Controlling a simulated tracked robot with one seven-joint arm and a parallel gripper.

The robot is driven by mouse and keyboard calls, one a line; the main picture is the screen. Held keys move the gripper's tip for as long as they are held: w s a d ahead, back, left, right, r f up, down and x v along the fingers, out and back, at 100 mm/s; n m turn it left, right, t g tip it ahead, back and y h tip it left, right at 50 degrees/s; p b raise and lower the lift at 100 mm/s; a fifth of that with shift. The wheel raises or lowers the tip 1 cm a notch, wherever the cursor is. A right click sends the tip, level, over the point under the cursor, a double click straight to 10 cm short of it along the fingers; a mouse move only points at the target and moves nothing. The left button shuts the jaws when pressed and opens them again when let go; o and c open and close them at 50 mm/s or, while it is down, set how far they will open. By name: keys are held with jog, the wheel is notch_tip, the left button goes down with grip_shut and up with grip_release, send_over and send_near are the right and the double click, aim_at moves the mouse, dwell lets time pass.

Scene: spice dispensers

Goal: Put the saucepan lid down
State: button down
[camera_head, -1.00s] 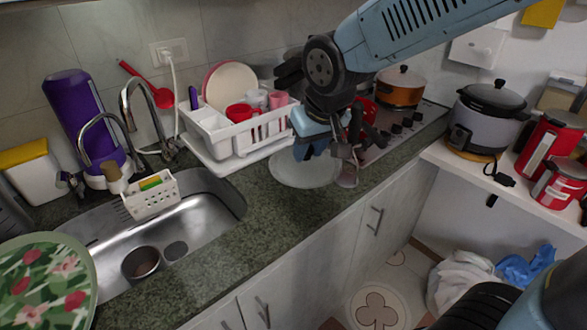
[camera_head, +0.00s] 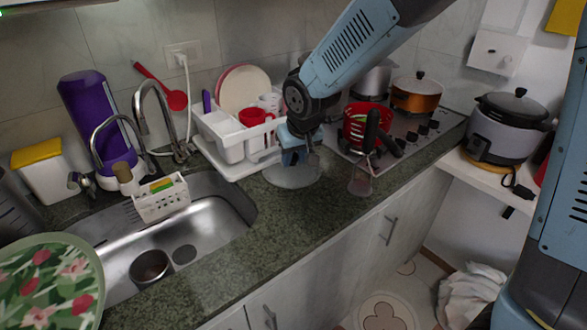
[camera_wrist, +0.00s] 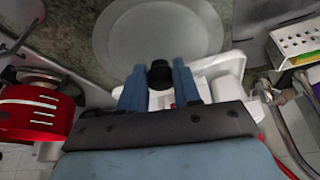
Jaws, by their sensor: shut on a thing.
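The saucepan lid (camera_head: 291,176) is a round, pale, glassy disc with a black knob. In the head view it is at the counter, just in front of the dish rack's right part. My gripper (camera_head: 297,157) is above it, pointing down. In the wrist view the lid (camera_wrist: 155,35) lies beyond the fingers, and my gripper (camera_wrist: 160,88) is shut on its black knob (camera_wrist: 160,74). The fingers and arm hide part of the lid in the head view. I cannot tell whether its rim touches the counter.
The white dish rack (camera_head: 228,150) stands close behind the lid. The sink (camera_head: 215,215) is to the left. The granite counter (camera_head: 300,220) is clear in front.

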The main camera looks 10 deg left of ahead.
aim_at(292, 164)
jog(key=shift+w+a+f, duration=0.4)
jog(key=shift+w+f, duration=0.1)
jog(key=shift+f, duration=0.2)
jog(key=shift+w+a+f, duration=0.15)
jog(key=shift+w+f, duration=0.05)
jog(key=shift+f, duration=0.35)
notch_tip(292, 164, down, 3)
jog(key=shift+r, duration=0.2)
jog(key=c, duration=0.8)
grip_release()
jog(key=v, duration=1.2)
jog(key=shift+s, duration=0.1)
